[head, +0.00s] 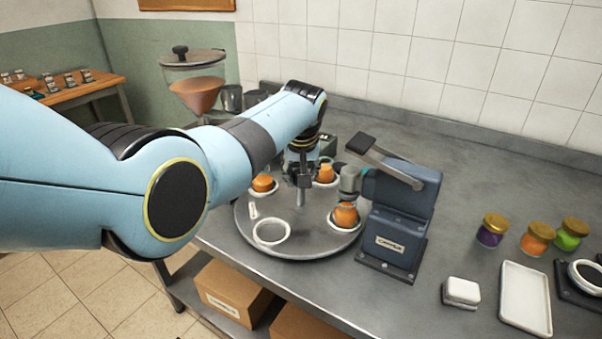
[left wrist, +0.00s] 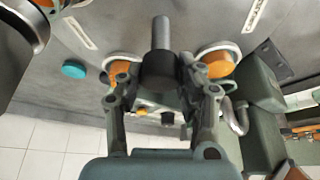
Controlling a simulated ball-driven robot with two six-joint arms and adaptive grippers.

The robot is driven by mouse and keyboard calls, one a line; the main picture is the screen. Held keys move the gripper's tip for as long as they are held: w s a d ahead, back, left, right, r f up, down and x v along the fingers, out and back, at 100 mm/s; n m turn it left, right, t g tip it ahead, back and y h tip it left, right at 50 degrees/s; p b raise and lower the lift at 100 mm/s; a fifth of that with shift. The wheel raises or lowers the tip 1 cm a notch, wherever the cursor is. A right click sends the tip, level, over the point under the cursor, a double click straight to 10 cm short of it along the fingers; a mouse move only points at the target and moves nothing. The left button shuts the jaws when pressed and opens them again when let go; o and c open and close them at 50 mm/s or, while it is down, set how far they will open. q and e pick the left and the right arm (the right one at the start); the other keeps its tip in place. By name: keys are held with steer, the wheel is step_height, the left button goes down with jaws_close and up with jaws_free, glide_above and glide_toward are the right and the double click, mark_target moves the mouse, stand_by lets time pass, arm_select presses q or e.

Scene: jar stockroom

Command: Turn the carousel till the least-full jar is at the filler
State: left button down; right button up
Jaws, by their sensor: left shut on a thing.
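The round grey carousel (head: 300,243) stands on the counter. It carries orange-filled jars at its left (head: 263,184), back (head: 326,173) and right front (head: 345,215), and an empty white ring seat (head: 271,232) at the front. Two orange jars also show in the left wrist view, one left (left wrist: 127,70) and one right (left wrist: 217,66). I cannot compare their fill levels. My left gripper (head: 303,160) is over the carousel, shut on an upright post (left wrist: 161,34) with a dark collar. A hopper of orange stuff (head: 197,92) stands behind my arm. My right gripper is out of view.
A blue machine (head: 402,215), its label seeming to read CAPPER, stands against the carousel's right side. Further right are purple (head: 492,230), orange (head: 537,238) and green (head: 571,234) jars and a white tray (head: 525,298). Counter behind them is clear. A cardboard box (head: 232,292) sits below.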

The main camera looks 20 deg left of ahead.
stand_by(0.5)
arm_select(q)
steer(key=c, duration=0.9)
jaws_free()
steer(key=shift+o, duration=0.2)
steer(key=v, duration=1.2)
